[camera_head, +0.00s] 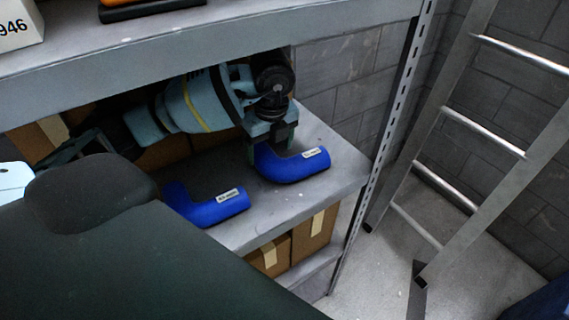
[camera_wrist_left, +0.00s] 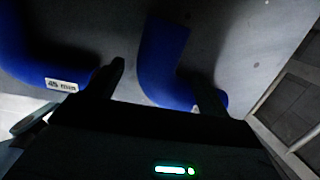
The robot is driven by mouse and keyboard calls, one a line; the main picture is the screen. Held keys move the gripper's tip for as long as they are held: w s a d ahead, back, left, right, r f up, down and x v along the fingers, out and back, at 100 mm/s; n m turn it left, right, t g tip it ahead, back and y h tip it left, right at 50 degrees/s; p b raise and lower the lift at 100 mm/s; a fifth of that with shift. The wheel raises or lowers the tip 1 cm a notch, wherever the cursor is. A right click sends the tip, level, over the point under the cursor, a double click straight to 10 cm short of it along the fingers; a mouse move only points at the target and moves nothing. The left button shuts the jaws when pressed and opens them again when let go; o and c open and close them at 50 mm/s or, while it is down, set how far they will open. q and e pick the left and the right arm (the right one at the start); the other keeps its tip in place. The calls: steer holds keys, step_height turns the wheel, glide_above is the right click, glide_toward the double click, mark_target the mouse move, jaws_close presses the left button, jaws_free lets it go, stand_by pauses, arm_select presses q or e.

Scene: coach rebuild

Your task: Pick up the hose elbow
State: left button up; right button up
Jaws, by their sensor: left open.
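Two blue hose elbows with white labels lie on the grey shelf. One (camera_head: 303,167) is at the right, under my left gripper (camera_head: 270,148); the other (camera_head: 207,209) is nearer the front, to the left. My left gripper is open and points down at the right elbow. In the left wrist view, that elbow (camera_wrist_left: 162,58) shows between the two fingertips (camera_wrist_left: 163,85), and one finger overlaps its lower end. I cannot tell whether a finger touches it. The other elbow (camera_wrist_left: 28,62) lies left of the fingers there. My right gripper is not in view.
An upper shelf (camera_head: 230,43) runs above my left arm. A slotted post (camera_head: 385,130) stands at the shelf's right end. Cardboard boxes (camera_head: 312,236) sit on the level below. A metal ladder (camera_head: 483,125) leans at the right. The shelf's right end is bare.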

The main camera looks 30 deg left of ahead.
mark_target(268, 155)
arm_select(q)
steer(key=f, duration=0.5)
steer(key=shift+a, duration=0.25)
steer(key=c, duration=1.2)
steer(key=shift+o, duration=0.2)
step_height(268, 155, up, 10)
